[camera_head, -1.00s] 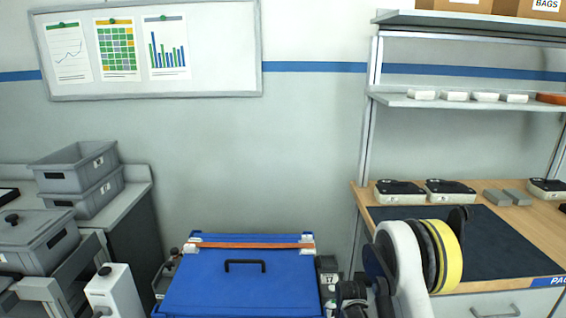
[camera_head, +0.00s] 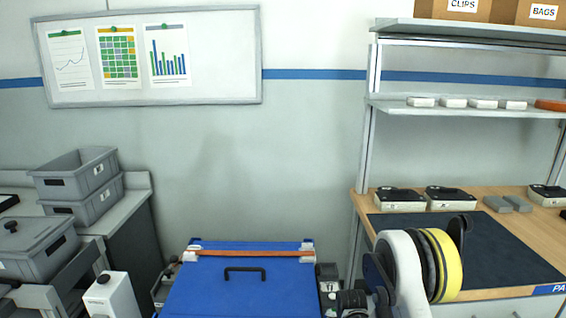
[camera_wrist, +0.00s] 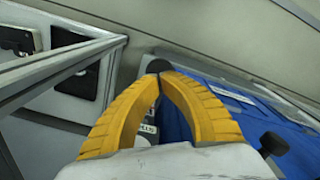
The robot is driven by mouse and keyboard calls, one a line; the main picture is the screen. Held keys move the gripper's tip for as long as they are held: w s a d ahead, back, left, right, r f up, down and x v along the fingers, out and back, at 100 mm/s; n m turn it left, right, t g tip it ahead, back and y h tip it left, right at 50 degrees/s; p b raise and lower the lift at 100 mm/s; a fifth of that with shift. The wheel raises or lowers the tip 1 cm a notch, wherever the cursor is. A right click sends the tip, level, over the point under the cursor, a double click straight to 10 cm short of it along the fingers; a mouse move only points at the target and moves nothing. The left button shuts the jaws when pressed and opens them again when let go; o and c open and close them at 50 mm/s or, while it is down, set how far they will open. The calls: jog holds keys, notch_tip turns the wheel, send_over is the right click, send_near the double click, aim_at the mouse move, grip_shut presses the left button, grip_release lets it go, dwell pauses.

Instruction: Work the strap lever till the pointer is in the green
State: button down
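A blue lidded crate (camera_head: 240,296) with a black handle stands at the bottom middle of the head view, an orange strap (camera_head: 255,253) across its lid. A small grey unit with a label (camera_head: 328,284) sits at its right side, partly cut off; I cannot make out a pointer or green zone. My gripper (camera_wrist: 160,78) shows in the wrist view, its two yellow fingers meeting at the tips. A dark round knob (camera_wrist: 157,66) shows just beyond the tips; I cannot tell whether they touch it. Another black knob (camera_wrist: 273,143) is at the right, by the blue crate.
A workbench (camera_head: 545,225) with a dark mat (camera_head: 490,250) and shelves stands at the right. Grey bins (camera_head: 75,172) sit on a counter at the left. A whiteboard (camera_head: 220,60) hangs on the wall behind. My arm covers part of the bench.

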jog(key=shift+f, duration=1.8)
jog(key=shift+s+f, duration=0.25)
jog(key=shift+f, duration=0.45)
jog(key=shift+s+f, duration=0.15)
jog(key=shift+f, duration=0.7)
jog(key=shift+s+f, duration=0.1)
jog(key=shift+f, duration=0.55)
jog(key=shift+r, duration=0.1)
